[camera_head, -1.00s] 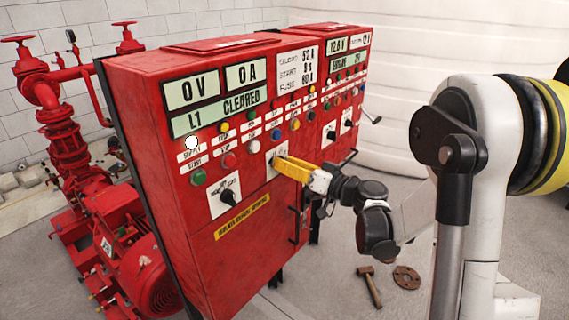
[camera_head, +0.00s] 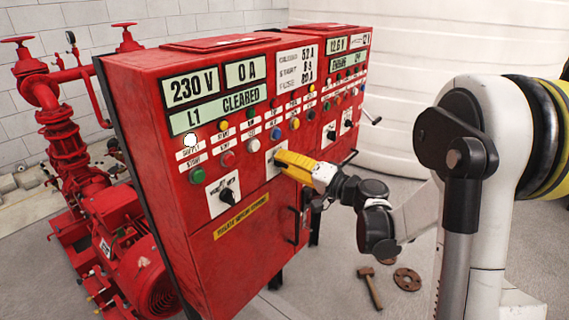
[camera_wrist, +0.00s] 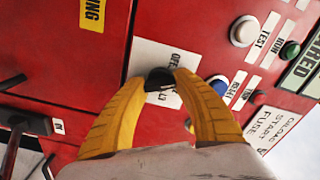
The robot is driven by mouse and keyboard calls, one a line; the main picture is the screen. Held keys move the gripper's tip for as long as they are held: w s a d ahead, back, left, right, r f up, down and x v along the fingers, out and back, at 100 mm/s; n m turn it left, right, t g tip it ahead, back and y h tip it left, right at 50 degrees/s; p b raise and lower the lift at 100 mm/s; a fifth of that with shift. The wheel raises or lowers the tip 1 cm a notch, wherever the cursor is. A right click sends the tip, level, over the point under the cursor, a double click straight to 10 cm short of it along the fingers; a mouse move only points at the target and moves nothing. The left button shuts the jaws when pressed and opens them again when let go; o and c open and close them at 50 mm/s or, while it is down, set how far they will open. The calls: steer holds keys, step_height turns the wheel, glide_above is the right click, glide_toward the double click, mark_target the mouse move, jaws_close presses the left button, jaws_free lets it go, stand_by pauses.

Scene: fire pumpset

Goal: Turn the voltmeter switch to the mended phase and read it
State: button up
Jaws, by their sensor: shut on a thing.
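The red pump control panel (camera_head: 240,225) stands in the middle of the head view. Its voltage display (camera_head: 192,87) reads 230 V and the display beside it (camera_head: 242,71) reads 0 A. The wide display below (camera_head: 217,112) reads L1 CLEARED. My yellow gripper (camera_head: 279,160) reaches the panel front from the right. In the wrist view, its fingers (camera_wrist: 160,82) are shut on the black voltmeter switch knob (camera_wrist: 159,77), which sits on a white plate (camera_wrist: 150,55). The fingers hide part of the plate's lettering, so I cannot read the pointer position fully.
A second black rotary switch (camera_head: 228,194) sits lower left on the panel. Buttons and lamps crowd around my gripper. Red pump pipework (camera_head: 62,140) stands at the left. A hammer (camera_head: 369,285) and a round flange (camera_head: 407,279) lie on the floor.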

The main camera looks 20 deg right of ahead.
steer(key=shift+m, duration=0.4)
steer(key=o, duration=1.2)
steer(key=v, duration=1.2)
steer(key=shift+a, duration=0.1)
